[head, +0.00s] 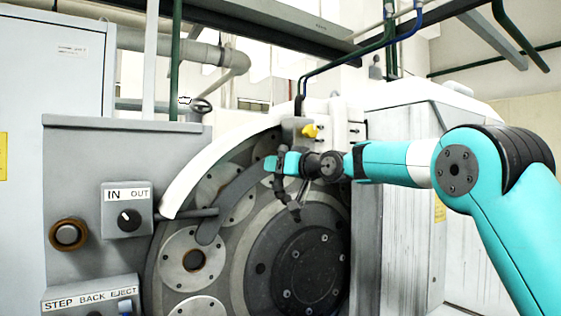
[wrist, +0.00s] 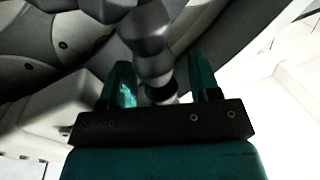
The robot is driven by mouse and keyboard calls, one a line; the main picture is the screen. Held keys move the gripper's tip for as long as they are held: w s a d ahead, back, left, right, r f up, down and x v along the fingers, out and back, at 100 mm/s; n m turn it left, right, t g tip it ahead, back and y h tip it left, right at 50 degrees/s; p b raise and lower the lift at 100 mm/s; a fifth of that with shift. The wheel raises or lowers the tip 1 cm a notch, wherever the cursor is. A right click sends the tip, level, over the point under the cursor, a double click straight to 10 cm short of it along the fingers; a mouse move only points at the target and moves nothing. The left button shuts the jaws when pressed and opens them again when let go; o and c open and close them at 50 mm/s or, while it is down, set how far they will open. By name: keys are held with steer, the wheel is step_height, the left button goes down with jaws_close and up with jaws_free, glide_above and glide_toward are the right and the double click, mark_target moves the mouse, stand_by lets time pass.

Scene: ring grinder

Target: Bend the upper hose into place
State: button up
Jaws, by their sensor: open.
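The upper hose, a dark segmented one (head: 293,206), hangs below the block with the yellow valve (head: 309,131), in front of the round grinder face. In the head view its upper part is partly hidden by my gripper (head: 284,163), which reaches in from the right. In the wrist view the grey beaded hose (wrist: 147,35) runs down from the top into the gap between the two teal fingers of my gripper (wrist: 162,82). The fingers are apart, one on each side of the hose. I cannot tell whether either finger touches it.
The round grinder face (head: 305,262) with bolted discs lies behind the hose. A white curved guard (head: 210,156) arches above it. The IN/OUT switch box (head: 127,210) is at left. A grey cabinet (head: 400,200) stands behind my arm at right.

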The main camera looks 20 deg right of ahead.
jaws_close()
